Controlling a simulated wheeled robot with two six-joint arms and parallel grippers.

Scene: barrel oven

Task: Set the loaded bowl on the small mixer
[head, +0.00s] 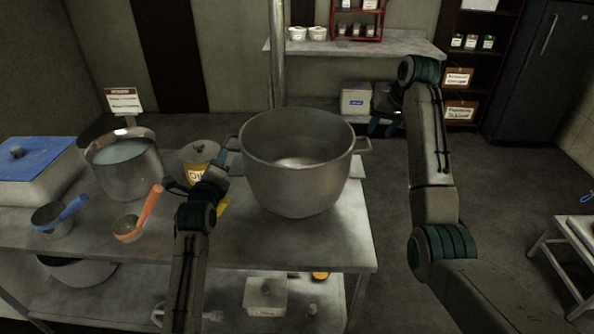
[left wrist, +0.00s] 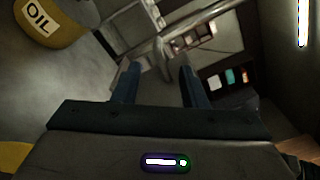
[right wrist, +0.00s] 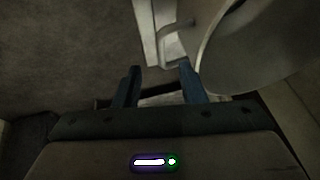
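A large grey metal bowl (head: 298,185) with two side handles stands on the metal table. Its bottom inside shows a pale patch; I cannot tell what it holds. My left gripper (head: 222,160) is open just left of the bowl, near its left handle. Its fingers (left wrist: 158,82) have nothing clearly between them. My right gripper (head: 384,125) is open in the air right of the bowl, beyond its right handle. In the right wrist view its fingers (right wrist: 160,82) are apart and empty, with the bowl (right wrist: 265,60) and handle ahead to the right. I cannot make out a small mixer.
The metal table (head: 300,240) also holds a yellow oil can (head: 197,160), a pot of pale liquid (head: 125,165), an orange-handled scoop (head: 140,215), a blue-handled pan (head: 58,215) and a blue-lidded box (head: 35,170). A thin post (head: 277,60) rises behind the bowl. Floor right of the table is open.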

